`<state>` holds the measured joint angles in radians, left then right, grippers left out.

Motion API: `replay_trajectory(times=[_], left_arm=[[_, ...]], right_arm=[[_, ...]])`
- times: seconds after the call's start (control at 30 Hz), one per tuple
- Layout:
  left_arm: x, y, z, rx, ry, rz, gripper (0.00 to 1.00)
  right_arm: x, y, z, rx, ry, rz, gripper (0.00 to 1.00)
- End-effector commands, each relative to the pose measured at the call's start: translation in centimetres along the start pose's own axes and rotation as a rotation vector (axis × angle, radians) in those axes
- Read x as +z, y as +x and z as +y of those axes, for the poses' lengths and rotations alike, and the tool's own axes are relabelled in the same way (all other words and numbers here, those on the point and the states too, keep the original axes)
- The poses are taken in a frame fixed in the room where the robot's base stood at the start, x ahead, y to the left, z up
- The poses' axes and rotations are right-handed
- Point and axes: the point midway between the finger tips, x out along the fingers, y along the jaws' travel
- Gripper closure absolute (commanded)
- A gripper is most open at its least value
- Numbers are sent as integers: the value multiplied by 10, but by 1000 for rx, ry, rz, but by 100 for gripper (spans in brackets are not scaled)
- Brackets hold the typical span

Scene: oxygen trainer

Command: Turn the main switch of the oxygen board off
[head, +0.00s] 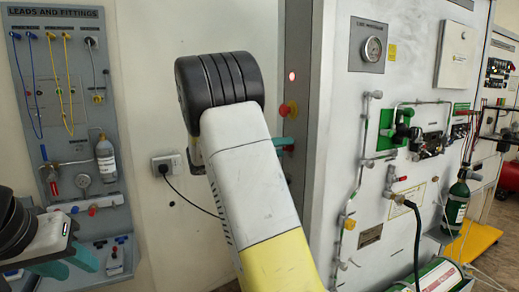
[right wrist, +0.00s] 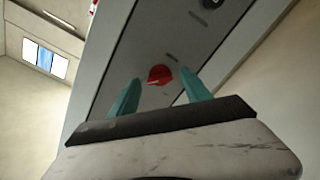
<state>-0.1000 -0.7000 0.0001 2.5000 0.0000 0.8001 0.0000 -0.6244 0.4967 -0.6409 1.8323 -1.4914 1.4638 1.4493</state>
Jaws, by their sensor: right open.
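A red rotary knob with a pale mark (right wrist: 160,75) sits on a grey panel face in the right wrist view. My right gripper (right wrist: 161,88) is open, its two teal fingers pointing at the panel with the knob between them in the picture. I cannot tell whether the fingers touch it. My left gripper (head: 74,262) is at the lower left, fingers apart and empty.
A leads and fittings board (head: 60,90) hangs on the left wall. A wall socket with a black cable (head: 167,165) is left of my right arm.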

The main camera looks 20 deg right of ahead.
Motion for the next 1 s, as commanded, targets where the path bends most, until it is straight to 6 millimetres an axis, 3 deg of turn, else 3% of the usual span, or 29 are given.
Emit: replay_trajectory(times=[0.2,0.5,1.0], left_arm=[[0,0,0,0,0,0,64],[0,0,0,0,0,0,64],[0,0,0,0,0,0,64]], right_arm=[[0,1,0,0,0,0,44],[0,0,0,-1,-1,0,100],[0,0,0,-1,-127,0,100]])
